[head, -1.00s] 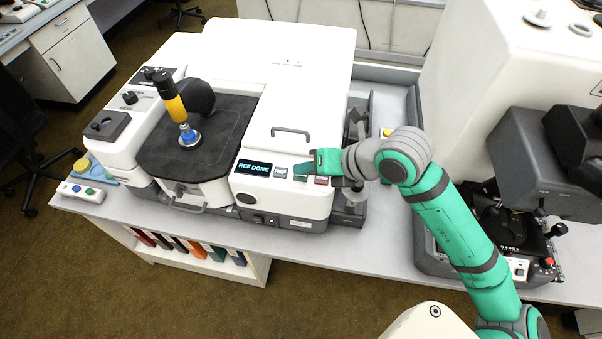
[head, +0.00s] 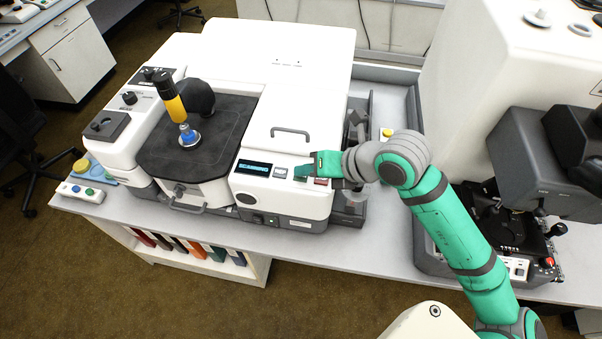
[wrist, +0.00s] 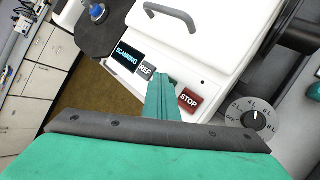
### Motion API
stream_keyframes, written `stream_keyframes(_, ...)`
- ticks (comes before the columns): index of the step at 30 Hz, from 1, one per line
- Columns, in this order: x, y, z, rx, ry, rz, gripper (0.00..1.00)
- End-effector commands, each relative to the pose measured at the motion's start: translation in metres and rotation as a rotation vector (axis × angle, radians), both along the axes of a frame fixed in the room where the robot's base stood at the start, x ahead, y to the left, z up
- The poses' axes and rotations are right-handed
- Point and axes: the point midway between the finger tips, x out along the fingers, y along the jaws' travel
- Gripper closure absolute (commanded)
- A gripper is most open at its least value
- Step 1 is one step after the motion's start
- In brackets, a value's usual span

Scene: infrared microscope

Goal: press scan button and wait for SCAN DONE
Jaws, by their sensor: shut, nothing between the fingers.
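The infrared microscope (head: 290,95) stands on the bench, with its control panel on the front right. Its display (head: 254,168) is lit, and in the wrist view the display (wrist: 126,57) reads SCANNING. The REF button (wrist: 146,70) and the red STOP button (wrist: 190,100) show on either side of my gripper's fingers. My gripper (head: 301,173) is shut and empty, with its fingertips at the panel between those two buttons; it also shows in the wrist view (wrist: 162,82). The scan button is hidden by the fingers, and I cannot tell whether they touch it.
A black stage (head: 195,140) with a yellow-and-black objective (head: 175,100) is left of the panel. A numbered dial (wrist: 256,120) is right of STOP. Another instrument with a dark hood (head: 540,160) stands on the right. A small button box (head: 83,192) sits at the bench's left end.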

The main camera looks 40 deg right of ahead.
Motion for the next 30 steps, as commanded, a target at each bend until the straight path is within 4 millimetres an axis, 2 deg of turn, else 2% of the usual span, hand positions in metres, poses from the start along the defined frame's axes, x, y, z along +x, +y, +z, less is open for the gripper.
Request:
stream_keyframes(13,0.001,0.000,0.015,-0.001,0.001,0.001,1.00)
stream_keyframes(23,0.001,0.000,0.016,0.000,0.000,0.000,1.00)
stream_keyframes(30,0.002,0.000,0.033,-0.002,0.001,0.002,1.00)
